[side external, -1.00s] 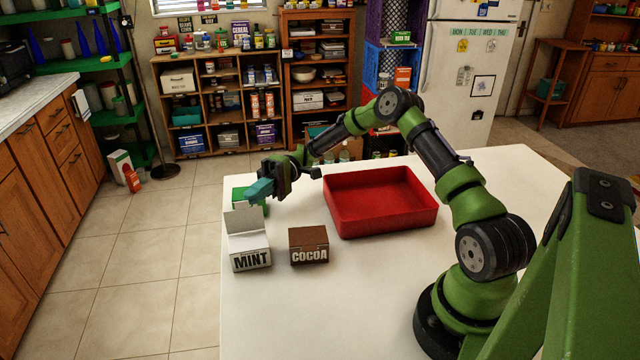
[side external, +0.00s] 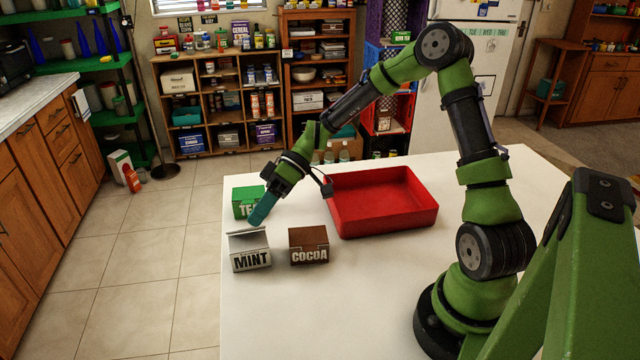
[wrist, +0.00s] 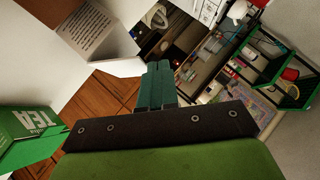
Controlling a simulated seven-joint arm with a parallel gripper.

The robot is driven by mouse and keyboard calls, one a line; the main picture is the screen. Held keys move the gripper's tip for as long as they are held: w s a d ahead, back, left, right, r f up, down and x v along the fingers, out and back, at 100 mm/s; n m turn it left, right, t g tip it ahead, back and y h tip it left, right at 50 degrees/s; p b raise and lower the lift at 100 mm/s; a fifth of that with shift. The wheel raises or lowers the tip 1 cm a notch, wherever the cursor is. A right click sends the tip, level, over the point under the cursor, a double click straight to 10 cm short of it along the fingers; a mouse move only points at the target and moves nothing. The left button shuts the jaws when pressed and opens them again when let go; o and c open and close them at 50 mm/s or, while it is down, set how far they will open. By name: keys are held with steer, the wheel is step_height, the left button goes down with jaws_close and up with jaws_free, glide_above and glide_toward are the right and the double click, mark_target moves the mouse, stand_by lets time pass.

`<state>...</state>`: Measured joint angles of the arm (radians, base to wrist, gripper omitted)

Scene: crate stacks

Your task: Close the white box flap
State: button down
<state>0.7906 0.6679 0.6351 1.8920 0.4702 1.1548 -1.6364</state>
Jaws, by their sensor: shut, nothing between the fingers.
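The fingertips are just behind and above the flap; contact is unclear. In the wrist view the shut fingers (wrist: 157,85) show in the middle, and a white printed panel (wrist: 95,32), seemingly of the white box, is at upper left.
A green TEA box (side external: 244,201) stands behind the fingers, and it shows at the left of the wrist view (wrist: 25,130). A brown COCOA box (side external: 309,246) stands right of the white box. An empty red tray (side external: 388,222) is farther right. The table front is clear.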

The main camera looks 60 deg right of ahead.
steer(key=shift+s+a+f+n+t+h, duration=0.75)
steer(key=shift+s+n+t+h, duration=0.15)
steer(key=shift+h, duration=0.2)
steer(key=shift+s+a+f, duration=0.3)
steer(key=shift+f, duration=0.35)
steer(key=shift+s+a+f, duration=0.25)
steer(key=shift+s+f, duration=0.05)
steer(key=shift+f, duration=0.45)
